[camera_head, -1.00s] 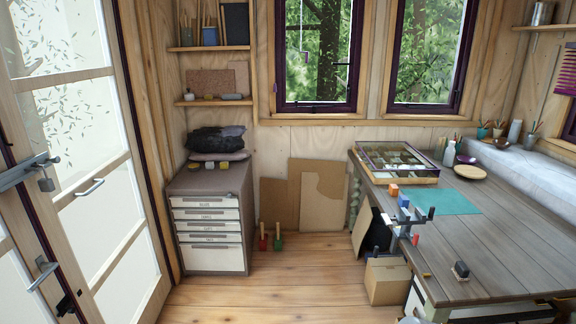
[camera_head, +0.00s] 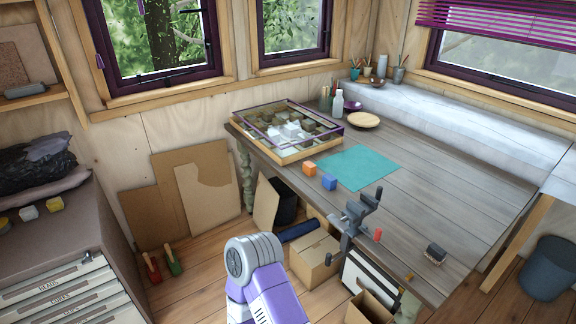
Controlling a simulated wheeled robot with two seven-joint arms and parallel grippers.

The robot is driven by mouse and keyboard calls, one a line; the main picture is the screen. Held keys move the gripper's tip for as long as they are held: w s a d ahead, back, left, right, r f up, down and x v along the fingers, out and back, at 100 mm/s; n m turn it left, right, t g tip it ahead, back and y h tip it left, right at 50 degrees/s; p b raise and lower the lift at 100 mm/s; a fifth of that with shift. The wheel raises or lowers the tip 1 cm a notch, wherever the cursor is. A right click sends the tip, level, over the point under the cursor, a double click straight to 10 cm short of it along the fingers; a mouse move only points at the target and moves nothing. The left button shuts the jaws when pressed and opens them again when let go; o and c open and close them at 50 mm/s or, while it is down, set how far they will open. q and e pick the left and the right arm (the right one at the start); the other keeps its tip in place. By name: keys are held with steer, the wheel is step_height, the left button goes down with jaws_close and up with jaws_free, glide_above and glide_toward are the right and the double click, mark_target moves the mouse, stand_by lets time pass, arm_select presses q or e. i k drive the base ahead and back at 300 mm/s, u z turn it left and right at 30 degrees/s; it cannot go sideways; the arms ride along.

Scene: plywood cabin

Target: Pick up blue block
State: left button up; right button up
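A small blue block (camera_head: 329,182) sits on the wooden workbench (camera_head: 430,200), at the left edge of a teal mat. An orange block (camera_head: 309,168) sits just up and left of it, close beside it. A purple and grey link of my own arm shows at the bottom centre, below and left of the bench. Neither gripper shows in this view.
A grey vise (camera_head: 362,210) is clamped at the bench's front edge, right of the blue block. A glass-topped display case (camera_head: 290,131) stands behind the blocks. The teal mat (camera_head: 360,167) is bare. A dark brush (camera_head: 435,253) lies near the front edge; cardboard boxes (camera_head: 314,258) stand below.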

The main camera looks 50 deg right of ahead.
mark_target(329, 181)
steer(key=z, duration=0.25)
steer(key=i, duration=1.95)
steer(key=z, duration=1.7)
steer(key=i, duration=1.15)
steer(key=z, duration=0.95)
